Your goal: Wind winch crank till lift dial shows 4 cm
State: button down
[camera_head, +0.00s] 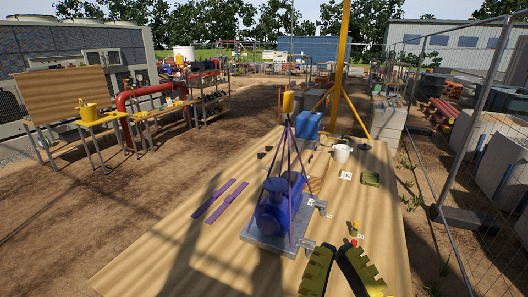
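My gripper (337,248) comes in at the bottom right. Its two olive, toothed fingers stand apart with a gap between their tips, and nothing shows held in it. A small upright yellow piece (355,225) and a small red piece (353,242) sit just beyond the right fingertip; I cannot tell whether either belongs to the winch crank. A blue motor-like unit (273,212) rests on a grey plate on the table, with purple slings (290,145) rising to a yellow block (288,101). I cannot make out a lift dial or its reading.
The wooden table (170,255) has bare room at left, beside two purple strips (227,202). A blue box (308,124), a white pot (342,153) and a green block (371,178) stand toward the back. A yellow post (342,50) rises behind. A wire fence (460,150) stands right.

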notch_tip(320, 180, up, 17)
jog(key=p, duration=1.4)
jog(key=shift+w+p, duration=0.25)
jog(key=shift+p, duration=0.1)
jog(key=shift+a, duration=0.1)
